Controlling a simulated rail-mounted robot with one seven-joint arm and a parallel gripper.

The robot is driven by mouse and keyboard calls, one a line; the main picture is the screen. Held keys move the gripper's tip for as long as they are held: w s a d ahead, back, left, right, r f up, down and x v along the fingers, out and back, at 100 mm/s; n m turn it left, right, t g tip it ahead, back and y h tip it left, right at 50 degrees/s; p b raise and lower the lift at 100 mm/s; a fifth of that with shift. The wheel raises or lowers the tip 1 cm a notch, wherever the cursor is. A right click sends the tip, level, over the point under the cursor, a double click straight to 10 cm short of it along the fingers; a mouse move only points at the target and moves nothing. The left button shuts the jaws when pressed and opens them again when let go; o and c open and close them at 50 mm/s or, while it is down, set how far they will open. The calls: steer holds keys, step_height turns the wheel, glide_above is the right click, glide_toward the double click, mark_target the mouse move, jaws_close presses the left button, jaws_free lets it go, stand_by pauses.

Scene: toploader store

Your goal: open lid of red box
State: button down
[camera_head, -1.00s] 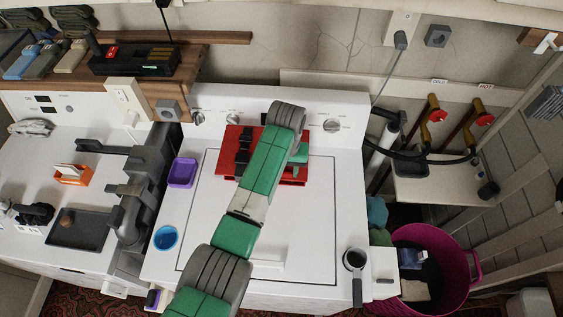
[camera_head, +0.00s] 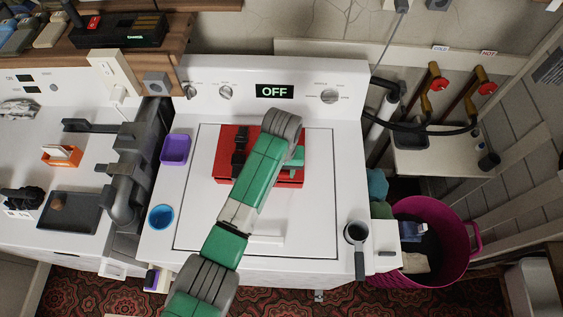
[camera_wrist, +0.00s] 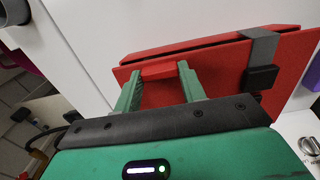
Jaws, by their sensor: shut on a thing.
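The red box (camera_head: 229,150) lies on the white top of the machine in the middle of the head view. My arm covers part of it. In the wrist view the red box (camera_wrist: 222,70) shows a thin red edge along its far side and a grey-black strap or latch (camera_wrist: 261,62) at the right. My gripper (camera_wrist: 160,84) has its green fingers on either side of a red tab (camera_wrist: 160,69) on the box and is shut on it. In the head view my gripper (camera_head: 295,164) is partly hidden behind my forearm. I cannot tell how far the lid is raised.
A purple tray (camera_head: 175,149) and a blue cup (camera_head: 161,217) stand left of the box. A dark cup with a handle (camera_head: 356,234) stands at the front right. A control panel with an OFF display (camera_head: 274,91) rises behind. A magenta basket (camera_head: 459,246) is at the right.

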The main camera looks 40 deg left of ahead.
steer(key=shift+s+d+f+b, duration=0.1)
steer(key=shift+s+f+b, duration=0.05)
steer(key=shift+f+b, duration=0.35)
steer(key=shift+s+d+f+b, duration=0.1)
steer(key=shift+f+b, duration=0.15)
steer(key=shift+f, duration=0.3)
steer(key=c, duration=0.8)
jaws_free()
step_height(320, 180, up, 8)
steer(key=shift+f+p, duration=0.1)
steer(key=shift+p, duration=0.2)
